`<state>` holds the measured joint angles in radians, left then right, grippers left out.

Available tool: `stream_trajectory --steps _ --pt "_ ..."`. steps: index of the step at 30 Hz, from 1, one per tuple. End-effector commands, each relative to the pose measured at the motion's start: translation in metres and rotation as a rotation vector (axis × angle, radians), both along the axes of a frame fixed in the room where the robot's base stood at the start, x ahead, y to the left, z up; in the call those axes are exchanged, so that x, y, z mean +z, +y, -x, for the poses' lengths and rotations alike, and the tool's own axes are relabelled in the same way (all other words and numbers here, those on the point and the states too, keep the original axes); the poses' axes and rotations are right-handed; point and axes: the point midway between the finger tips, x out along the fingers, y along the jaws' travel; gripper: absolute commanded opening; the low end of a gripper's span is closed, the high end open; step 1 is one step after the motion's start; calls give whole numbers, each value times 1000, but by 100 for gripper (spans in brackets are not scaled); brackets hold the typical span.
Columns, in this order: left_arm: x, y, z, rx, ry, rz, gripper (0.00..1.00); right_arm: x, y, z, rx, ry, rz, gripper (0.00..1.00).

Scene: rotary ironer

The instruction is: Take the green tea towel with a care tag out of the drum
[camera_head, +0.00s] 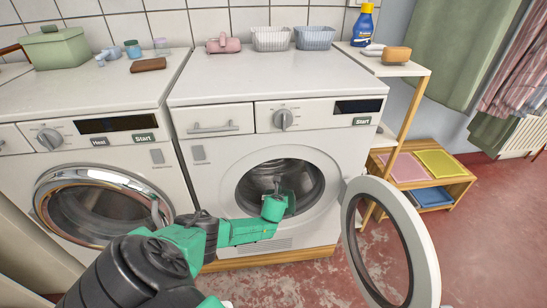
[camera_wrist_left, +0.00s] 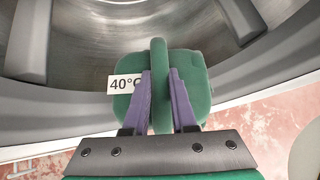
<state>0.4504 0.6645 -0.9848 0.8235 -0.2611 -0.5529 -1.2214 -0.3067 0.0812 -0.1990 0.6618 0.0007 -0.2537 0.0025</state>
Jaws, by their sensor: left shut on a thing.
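The green tea towel (camera_wrist_left: 195,75) with a white care tag reading "40°" (camera_wrist_left: 122,84) shows in the left wrist view at the drum's mouth. My left gripper (camera_wrist_left: 160,90) is shut on a raised fold of it, one purple finger on each side. The drum's metal wall (camera_wrist_left: 90,45) fills the back of the wrist view. My right gripper is not in view.
The machine's round door (camera_head: 424,250) stands open to the right, near a wooden shelf (camera_head: 455,186) with coloured trays. The left machine's door (camera_head: 50,215) is shut. Baskets (camera_head: 271,38) and a blue bottle (camera_head: 363,25) stand above. The red floor in front is clear.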

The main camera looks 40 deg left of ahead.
Motion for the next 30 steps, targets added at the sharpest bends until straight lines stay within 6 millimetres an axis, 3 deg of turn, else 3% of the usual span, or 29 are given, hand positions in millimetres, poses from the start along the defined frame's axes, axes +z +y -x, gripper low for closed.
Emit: stream_trajectory --steps 4,30 --pt "4 -11 8 0 -1 1 0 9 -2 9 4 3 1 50" --pt "2 -70 55 0 -1 1 0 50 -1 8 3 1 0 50"
